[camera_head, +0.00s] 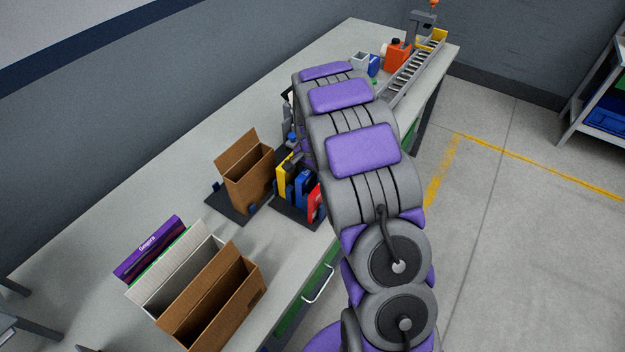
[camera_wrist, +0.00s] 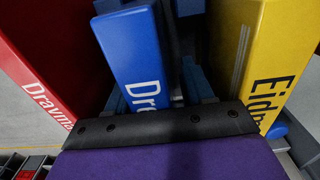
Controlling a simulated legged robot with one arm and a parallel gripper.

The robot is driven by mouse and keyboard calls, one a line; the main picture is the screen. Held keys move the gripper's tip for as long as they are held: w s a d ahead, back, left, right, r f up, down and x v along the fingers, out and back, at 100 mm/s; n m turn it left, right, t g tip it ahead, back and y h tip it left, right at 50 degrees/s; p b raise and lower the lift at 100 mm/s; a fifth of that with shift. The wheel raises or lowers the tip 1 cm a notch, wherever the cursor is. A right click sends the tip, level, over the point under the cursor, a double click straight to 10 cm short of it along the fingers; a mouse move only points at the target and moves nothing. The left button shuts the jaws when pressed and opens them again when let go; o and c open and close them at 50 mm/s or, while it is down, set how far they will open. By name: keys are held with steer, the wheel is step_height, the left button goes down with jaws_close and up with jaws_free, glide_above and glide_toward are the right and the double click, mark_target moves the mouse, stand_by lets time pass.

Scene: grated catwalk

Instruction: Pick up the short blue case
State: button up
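A blue case (camera_wrist: 135,55) with white letters stands in the middle of the wrist view, between a red case (camera_wrist: 45,55) on the left and a yellow case (camera_wrist: 265,60) on the right. A darker blue surface (camera_wrist: 197,82) shows lower down between the blue and yellow cases. I cannot tell which blue piece is the short case. In the head view, blue cases (camera_head: 301,188) stand between the yellow case (camera_head: 283,176) and the red case (camera_head: 315,205). My gripper (camera_wrist: 165,125) is close to the blue case; its fingertips are hidden, and no grasp is visible.
The cases stand in a dark holder (camera_head: 290,213) on the long grey table (camera_head: 110,225). A brown cardboard holder (camera_head: 247,183) stands just left. White and brown file boxes (camera_head: 225,295) are nearer. An orange container (camera_head: 398,56) and a ladder-like rail (camera_head: 415,70) are at the far end.

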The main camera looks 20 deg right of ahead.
steer(key=shift+a+r, duration=0.15)
steer(key=shift+a, duration=0.65)
steer(key=c, duration=0.6)
steer(key=shift+d, duration=0.15)
steer(key=c, duration=0.3)
steer(key=shift+d, duration=0.4)
jaws_close()
